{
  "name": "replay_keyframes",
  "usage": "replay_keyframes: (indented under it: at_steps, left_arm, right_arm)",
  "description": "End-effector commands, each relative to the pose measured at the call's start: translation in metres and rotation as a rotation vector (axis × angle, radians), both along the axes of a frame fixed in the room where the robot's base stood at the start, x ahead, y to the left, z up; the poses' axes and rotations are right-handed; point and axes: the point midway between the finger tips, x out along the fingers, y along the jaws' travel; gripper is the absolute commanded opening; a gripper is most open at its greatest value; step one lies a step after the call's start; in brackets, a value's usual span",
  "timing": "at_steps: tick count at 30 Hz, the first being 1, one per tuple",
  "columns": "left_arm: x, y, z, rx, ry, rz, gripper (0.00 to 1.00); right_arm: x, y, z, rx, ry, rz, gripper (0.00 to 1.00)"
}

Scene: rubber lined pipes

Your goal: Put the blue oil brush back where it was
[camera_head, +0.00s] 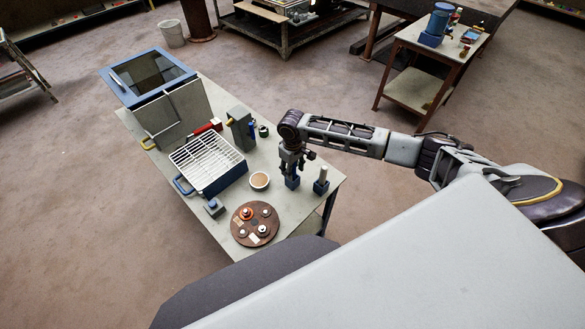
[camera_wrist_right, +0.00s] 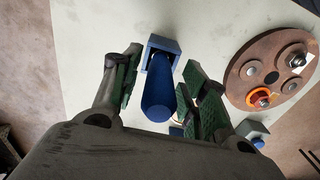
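The blue oil brush (camera_wrist_right: 158,98) shows in the right wrist view as a blue cylinder, its near end toward the camera. Its far end meets a blue block-shaped holder (camera_wrist_right: 172,46) with a notch, and it appears to stand in it. My right gripper (camera_wrist_right: 165,88) has its two green-padded fingers on either side of the brush, with visible gaps, so it looks open. My left gripper is not in view.
A bowl (camera_head: 260,181), a round brown tray (camera_head: 236,228) with several small parts and a white wire rack (camera_head: 196,158) stand to the left. The table edge (camera_head: 328,207) is near.

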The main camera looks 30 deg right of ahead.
Motion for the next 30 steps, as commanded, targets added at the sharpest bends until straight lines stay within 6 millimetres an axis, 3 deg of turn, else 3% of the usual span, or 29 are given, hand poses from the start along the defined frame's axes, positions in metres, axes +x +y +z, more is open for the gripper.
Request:
replay_keyframes:
  at_steps: [8, 14, 30]
  left_arm:
    - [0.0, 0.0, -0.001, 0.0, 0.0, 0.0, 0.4]
    - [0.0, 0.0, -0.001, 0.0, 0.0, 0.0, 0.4]
    - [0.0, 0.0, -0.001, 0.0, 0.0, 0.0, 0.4]
  right_arm:
    - [0.0, 0.0, 0.002, -0.001, 0.0, 0.0, 0.43]
    - [0.0, 0.0, 0.015, 0.001, -0.001, 0.0, 0.43]
    - [0.0, 0.001, 0.09, 0.001, -0.002, 0.0, 0.43]
